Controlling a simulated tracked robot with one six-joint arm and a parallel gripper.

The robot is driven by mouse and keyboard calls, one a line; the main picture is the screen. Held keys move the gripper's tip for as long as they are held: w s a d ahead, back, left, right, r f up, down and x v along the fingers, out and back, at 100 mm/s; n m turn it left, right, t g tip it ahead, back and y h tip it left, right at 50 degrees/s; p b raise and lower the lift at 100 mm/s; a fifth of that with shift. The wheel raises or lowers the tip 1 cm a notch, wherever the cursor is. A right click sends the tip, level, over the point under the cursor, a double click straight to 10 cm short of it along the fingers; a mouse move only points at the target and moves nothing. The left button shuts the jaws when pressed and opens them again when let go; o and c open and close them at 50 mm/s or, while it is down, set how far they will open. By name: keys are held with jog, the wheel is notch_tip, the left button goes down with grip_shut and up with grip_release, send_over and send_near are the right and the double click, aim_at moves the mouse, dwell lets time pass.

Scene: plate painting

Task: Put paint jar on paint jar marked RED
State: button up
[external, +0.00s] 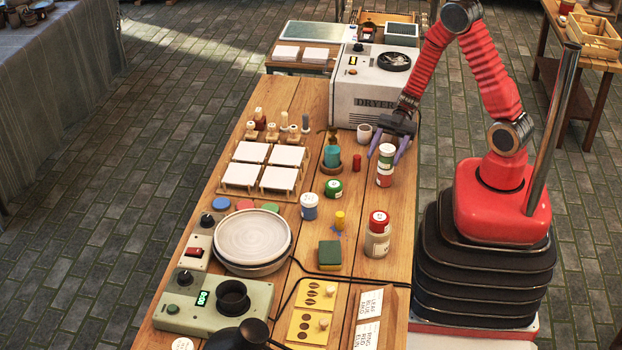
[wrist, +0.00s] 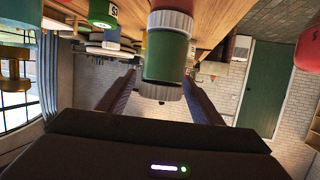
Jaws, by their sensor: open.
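A green paint jar (external: 386,151) appears to stand upright on top of a red paint jar (external: 384,181) near the right edge of the workbench. In the wrist view, which looks upside down, the green jar (wrist: 165,57) has a pale ribbed band between it and the red part (wrist: 171,4). My gripper (external: 385,160) is open, with one finger on each side of the green jar. In the wrist view, gaps show between the fingers and the jar. The RED marking cannot be read.
A dryer (external: 362,88) stands just behind my gripper, with a small white cup (external: 364,133) in front of it. A red-lidded jar (external: 377,240) stands nearer.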

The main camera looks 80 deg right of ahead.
aim_at(388, 148)
jog(key=v, duration=0.6)
jog(key=shift+a, duration=0.2)
dwell(0.6)
